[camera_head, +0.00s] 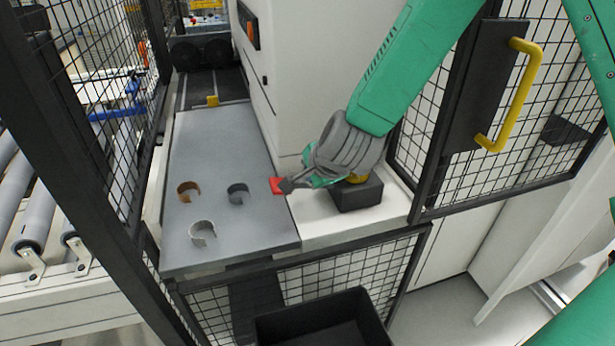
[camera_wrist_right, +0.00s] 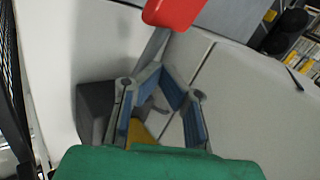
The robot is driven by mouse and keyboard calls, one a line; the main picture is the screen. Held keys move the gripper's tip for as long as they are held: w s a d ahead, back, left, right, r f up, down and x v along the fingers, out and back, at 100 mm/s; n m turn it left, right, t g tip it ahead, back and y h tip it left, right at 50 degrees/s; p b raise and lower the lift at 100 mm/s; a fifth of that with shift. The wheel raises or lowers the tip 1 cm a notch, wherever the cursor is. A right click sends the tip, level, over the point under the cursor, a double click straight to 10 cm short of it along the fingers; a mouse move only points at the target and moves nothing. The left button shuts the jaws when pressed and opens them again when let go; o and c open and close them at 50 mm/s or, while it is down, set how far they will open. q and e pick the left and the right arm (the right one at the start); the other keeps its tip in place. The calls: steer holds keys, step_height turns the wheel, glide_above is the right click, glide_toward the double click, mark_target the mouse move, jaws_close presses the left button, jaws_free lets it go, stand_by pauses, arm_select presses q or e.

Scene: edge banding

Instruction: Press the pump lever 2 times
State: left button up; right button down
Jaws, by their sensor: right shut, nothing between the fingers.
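The pump lever ends in a red handle (camera_head: 277,186), which sticks out to the left over the edge of the grey plate. In the right wrist view the red handle (camera_wrist_right: 174,11) and its grey bar (camera_wrist_right: 156,45) show just beyond the fingertips. The pump's dark base (camera_head: 357,195) with a yellow part (camera_head: 356,179) stands on the white ledge, partly hidden by my right gripper (camera_head: 308,176). That gripper is shut and empty. Its blue-padded fingers (camera_wrist_right: 159,70) are over or beside the bar; I cannot tell if they touch it. My left gripper is not in view.
The grey plate (camera_head: 215,160) bears a brown ring (camera_head: 187,191), a dark grey ring (camera_head: 238,193) and a light ring (camera_head: 203,233). A mesh door with a yellow handle (camera_head: 518,90) stands at right. A black bin (camera_head: 325,322) sits below in front.

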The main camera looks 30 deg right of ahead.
steer(key=shift+a+f+b, duration=0.45)
steer(key=shift+f, duration=0.35)
stand_by(0.7)
stand_by(0.5)
steer(key=shift+d+r+p, duration=0.2)
steer(key=shift+r+p, duration=0.2)
steer(key=shift+r, duration=0.05)
steer(key=shift+d+r+p, duration=0.2)
steer(key=shift+r+p, duration=0.2)
steer(key=shift+r, duration=0.05)
steer(key=shift+s+d+r+p, duration=0.1)
steer(key=shift+d+r+p, duration=0.3)
steer(key=shift+r+p, duration=0.2)
steer(key=shift+s+d+r+p, duration=0.1)
steer(key=shift+d+r+p, duration=0.35)
steer(key=shift+r, duration=0.2)
steer(key=shift+r, duration=0.1)
steer(key=r+p, duration=0.1)
steer(key=d+r+p, duration=0.2)
steer(key=r+p, duration=0.1)
steer(key=shift+s+d, duration=0.15)
steer(key=shift+s, duration=0.1)
